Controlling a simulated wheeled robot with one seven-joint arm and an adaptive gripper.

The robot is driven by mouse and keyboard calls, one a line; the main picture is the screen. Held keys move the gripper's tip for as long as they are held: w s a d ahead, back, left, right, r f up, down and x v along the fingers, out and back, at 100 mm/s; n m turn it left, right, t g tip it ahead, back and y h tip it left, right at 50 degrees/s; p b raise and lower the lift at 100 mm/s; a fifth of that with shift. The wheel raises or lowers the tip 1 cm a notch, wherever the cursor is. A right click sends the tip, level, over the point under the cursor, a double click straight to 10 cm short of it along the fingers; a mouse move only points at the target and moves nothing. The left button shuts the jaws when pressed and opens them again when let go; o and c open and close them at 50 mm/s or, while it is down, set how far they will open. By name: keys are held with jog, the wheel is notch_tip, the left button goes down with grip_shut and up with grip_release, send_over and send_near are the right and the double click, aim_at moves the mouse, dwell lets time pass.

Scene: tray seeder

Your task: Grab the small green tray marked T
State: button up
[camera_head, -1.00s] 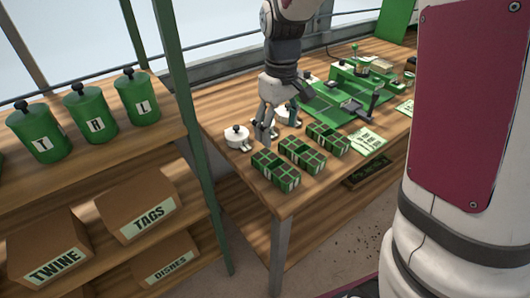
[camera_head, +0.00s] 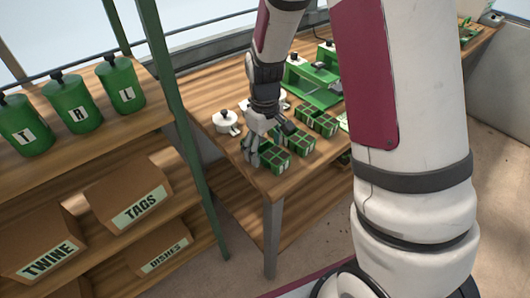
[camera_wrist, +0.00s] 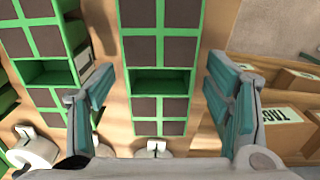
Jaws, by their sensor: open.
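Three small green trays with dark square cells stand in a row on the wooden table. The nearest tray (camera_head: 279,162) is at the table's front corner, partly hidden by my gripper (camera_head: 257,152). The middle tray (camera_head: 299,141) and far tray (camera_head: 318,122) lie behind it. I cannot read a T on any of them. In the wrist view one tray (camera_wrist: 159,84) shows between my open, empty fingers, with gaps on both sides and one empty green cell. Another tray (camera_wrist: 46,74) lies to its left, with a pale label partly visible on its side.
White lidded pots (camera_head: 227,121) stand left of the trays. A green seeder (camera_head: 310,82) is farther back. At left, a shelf holds green canisters lettered T (camera_head: 24,127), R and L, above boxes such as the TAGS box (camera_head: 130,195).

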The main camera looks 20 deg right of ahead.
jog(key=shift+f, duration=0.3)
jog(key=c, duration=1.3)
jog(key=shift+c, duration=0.2)
jog(key=shift+r, duration=0.15)
